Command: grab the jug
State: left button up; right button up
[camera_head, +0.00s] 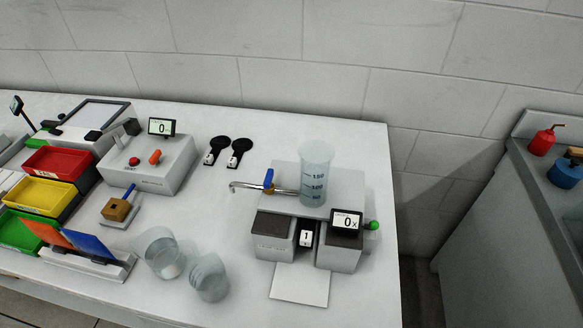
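A clear, tall vessel with graduation marks (316,180) stands upright on a grey raised platform, with a metal tap with a blue handle beside it. Two clear jug-like vessels stand near the front of the table: one (161,255) at the left and one (209,279) to its right, close together. I cannot tell which of these the task calls the jug. Neither of my grippers is in view.
The white table (362,150) holds a grey box with a display (346,222), red, yellow and green trays (56,163) at the left, and two black paddle-shaped tools (239,150). A second bench (520,210) stands at the right beyond a gap. The table's back right is clear.

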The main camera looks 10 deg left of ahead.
aim_at(172, 264)
jog(key=k+j+u, duration=0.15)
jog(key=u, duration=0.35)
jog(key=k+j+u, duration=0.1)
jog(key=u, duration=0.4)
jog(key=j+z, duration=0.15)
jog(key=j, duration=0.5)
